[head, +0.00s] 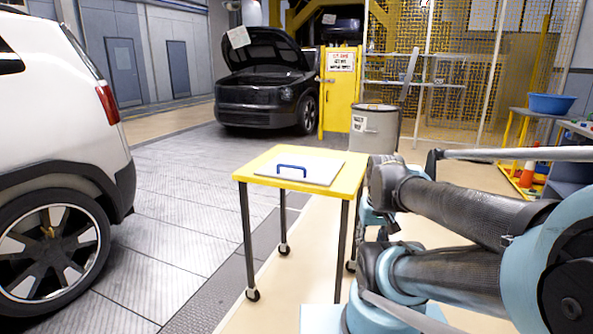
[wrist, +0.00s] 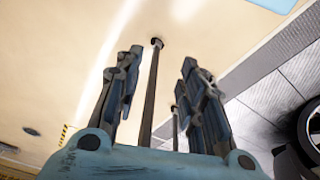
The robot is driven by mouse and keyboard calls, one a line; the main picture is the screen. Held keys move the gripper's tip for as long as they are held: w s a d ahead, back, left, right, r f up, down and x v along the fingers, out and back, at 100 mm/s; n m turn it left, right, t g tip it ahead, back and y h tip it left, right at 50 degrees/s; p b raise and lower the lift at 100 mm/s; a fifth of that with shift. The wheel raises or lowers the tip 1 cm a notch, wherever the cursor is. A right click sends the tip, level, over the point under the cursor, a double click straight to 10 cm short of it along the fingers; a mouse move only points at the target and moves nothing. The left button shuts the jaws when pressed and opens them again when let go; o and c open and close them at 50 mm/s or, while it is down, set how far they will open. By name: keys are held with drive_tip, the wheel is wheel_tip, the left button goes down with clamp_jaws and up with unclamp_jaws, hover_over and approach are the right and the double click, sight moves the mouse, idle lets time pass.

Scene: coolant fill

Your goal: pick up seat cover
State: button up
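A flat white panel with a raised blue handle (head: 291,169), which looks like the seat cover (head: 325,170), lies on the yellow top of a small wheeled table (head: 262,158) in the head view. My gripper (wrist: 160,62) shows in the wrist view with its two fingers spread apart and nothing between them. Dark table legs (wrist: 151,95) show beyond the fingers. In the head view my arm is at the right, close to the table's right edge, and hides most of the gripper. The panel is not visible in the wrist view.
A white car (head: 60,120) stands at the left. A black car (head: 265,85) with its hood up is at the back. A grey bin (head: 376,130) stands behind the table, beside a yellow cabinet (head: 340,98). The floor left of the table is clear.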

drive_tip(key=w+a+r+n+y, duration=0.1)
drive_tip(key=w+a+r+n, duration=0.25)
drive_tip(key=w+r, duration=0.4)
drive_tip(key=w+a+r+n+y, duration=0.2)
drive_tip(key=w+a+r+n, duration=0.15)
drive_tip(key=w+r, duration=0.4)
drive_tip(key=w+a+r+n+y, duration=0.1)
drive_tip(key=w+a+r+n, duration=0.15)
drive_tip(key=w, duration=0.45)
drive_tip(key=w+a+r+n+y, duration=0.15)
drive_tip(key=w+a, duration=0.25)
drive_tip(key=w, duration=0.4)
drive_tip(key=w+a+r+n+y, duration=0.1)
drive_tip(key=w+a+r+n, duration=0.2)
drive_tip(key=w, duration=0.4)
approach(291, 166)
drive_tip(key=x, duration=0.2)
drive_tip(key=w+x, duration=0.1)
drive_tip(key=x, duration=0.2)
drive_tip(key=shift+r, duration=0.15)
drive_tip(key=shift+x, duration=2.85)
drive_tip(key=shift+s+d, duration=0.15)
drive_tip(key=shift+d, duration=0.1)
clamp_jaws()
